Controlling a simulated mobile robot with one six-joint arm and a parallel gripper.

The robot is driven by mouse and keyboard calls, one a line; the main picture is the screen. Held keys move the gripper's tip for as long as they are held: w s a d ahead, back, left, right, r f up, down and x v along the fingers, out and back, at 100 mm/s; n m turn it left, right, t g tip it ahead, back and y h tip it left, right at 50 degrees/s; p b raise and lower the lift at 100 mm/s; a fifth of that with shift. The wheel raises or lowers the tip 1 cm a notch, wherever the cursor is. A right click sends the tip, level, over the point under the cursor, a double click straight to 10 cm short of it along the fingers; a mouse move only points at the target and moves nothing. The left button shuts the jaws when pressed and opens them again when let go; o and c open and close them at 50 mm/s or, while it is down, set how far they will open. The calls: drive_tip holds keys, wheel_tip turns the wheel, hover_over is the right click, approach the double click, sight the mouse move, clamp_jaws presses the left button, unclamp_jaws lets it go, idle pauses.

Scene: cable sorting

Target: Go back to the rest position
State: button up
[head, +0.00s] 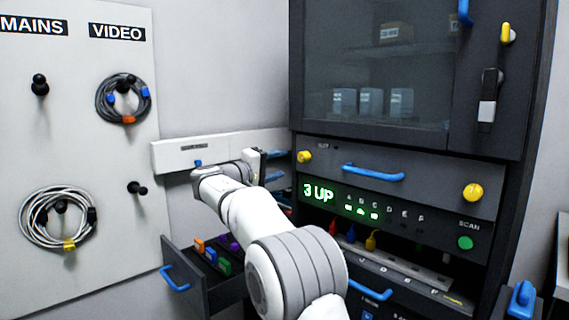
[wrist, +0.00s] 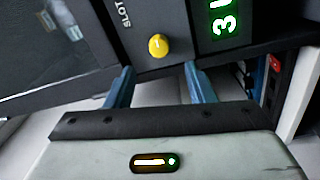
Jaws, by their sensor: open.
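My white arm reaches from the bottom of the head view toward the cabinet. My gripper (head: 256,166) is at its far end, in front of the cabinet's left edge and the white labelled rail, and partly hidden by my own wrist. In the wrist view, my gripper (wrist: 160,82) shows two blue fingers spread apart with nothing between them. A yellow knob (wrist: 158,45) and the lit green display (wrist: 224,22) are just beyond the fingers.
An open drawer (head: 184,283) holding coloured blocks is below my arm. The dark cabinet (head: 420,146) has blue handles, a yellow knob (head: 473,192) and a "3 UP" display (head: 318,193). Cable coils (head: 122,98) and (head: 58,217) hang on the left panel's pegs.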

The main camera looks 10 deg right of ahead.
drive_tip(key=s+d+g+y+p, duration=0.3)
drive_tip(key=s+d+p, duration=0.25)
drive_tip(key=s, duration=0.35)
drive_tip(key=s+d+g+y+p, duration=0.3)
drive_tip(key=s+d+p, duration=0.25)
drive_tip(key=s, duration=0.35)
drive_tip(key=s+a+f+m+g+y+p, duration=0.1)
drive_tip(key=s+y+p, duration=0.3)
drive_tip(key=s, duration=0.9)
drive_tip(key=s+a+f+m+g+y+p, duration=0.1)
drive_tip(key=s+a+f+m+y+p, duration=0.2)
drive_tip(key=s+p, duration=0.5)
drive_tip(key=s+f+y, duration=0.1)
drive_tip(key=s, duration=0.5)
drive_tip(key=shift+f+m+y, duration=0.2)
drive_tip(key=shift+m+y, duration=0.2)
drive_tip(key=shift+c, duration=0.3)
